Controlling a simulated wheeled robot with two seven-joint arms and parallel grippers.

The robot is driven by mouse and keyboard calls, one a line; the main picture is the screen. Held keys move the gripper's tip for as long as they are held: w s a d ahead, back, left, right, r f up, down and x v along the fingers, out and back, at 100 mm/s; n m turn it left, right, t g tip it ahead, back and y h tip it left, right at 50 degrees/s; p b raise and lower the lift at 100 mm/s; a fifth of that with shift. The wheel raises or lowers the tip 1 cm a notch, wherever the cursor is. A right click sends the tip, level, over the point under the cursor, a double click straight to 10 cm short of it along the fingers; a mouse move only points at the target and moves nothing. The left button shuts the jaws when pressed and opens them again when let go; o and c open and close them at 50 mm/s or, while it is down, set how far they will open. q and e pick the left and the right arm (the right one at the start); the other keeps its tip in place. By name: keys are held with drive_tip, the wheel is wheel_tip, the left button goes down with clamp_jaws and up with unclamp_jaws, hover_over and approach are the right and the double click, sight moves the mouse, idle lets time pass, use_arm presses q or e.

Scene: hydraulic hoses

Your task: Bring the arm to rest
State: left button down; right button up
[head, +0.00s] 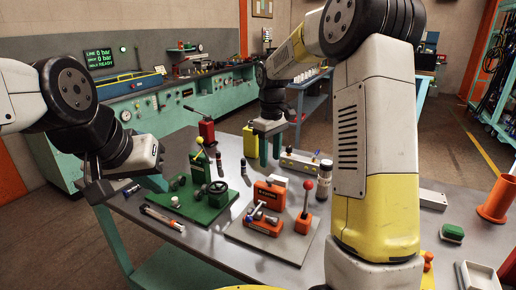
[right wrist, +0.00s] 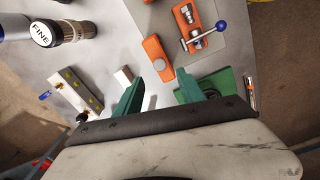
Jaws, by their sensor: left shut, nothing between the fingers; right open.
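My left gripper (head: 158,183) hangs at the near left edge of the grey workbench (head: 262,264). Its teal fingers are together, with nothing seen between them. My right gripper (head: 270,147) points down over the far middle of the bench, fingers apart and empty. In the right wrist view my right gripper (right wrist: 158,92) shows two spread teal fingers with bare bench and a small pale block (right wrist: 124,75) near them. My right arm covers part of the bench's right side in the head view.
A green valve block (head: 205,205), an orange lever unit (head: 268,195) on a plate and a red-knobbed lever (head: 307,205) stand on the bench. A capped cylinder (head: 324,182) stands behind. An orange cup (head: 497,200) is at the right. The bench's front edge is mostly clear.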

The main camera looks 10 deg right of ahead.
drive_tip(key=s+d+r+m+t+y, duration=0.1)
drive_tip(key=s+d+r+m+t, duration=0.15)
drive_tip(key=s+r, duration=0.8)
drive_tip(key=s+f+m+t+y, duration=0.1)
drive_tip(key=s+m+t, duration=0.2)
drive_tip(key=s, duration=1.2)
drive_tip(key=shift+s+m+t, duration=0.3)
drive_tip(key=shift+m+t, duration=0.05)
drive_tip(key=shift+m, duration=0.8)
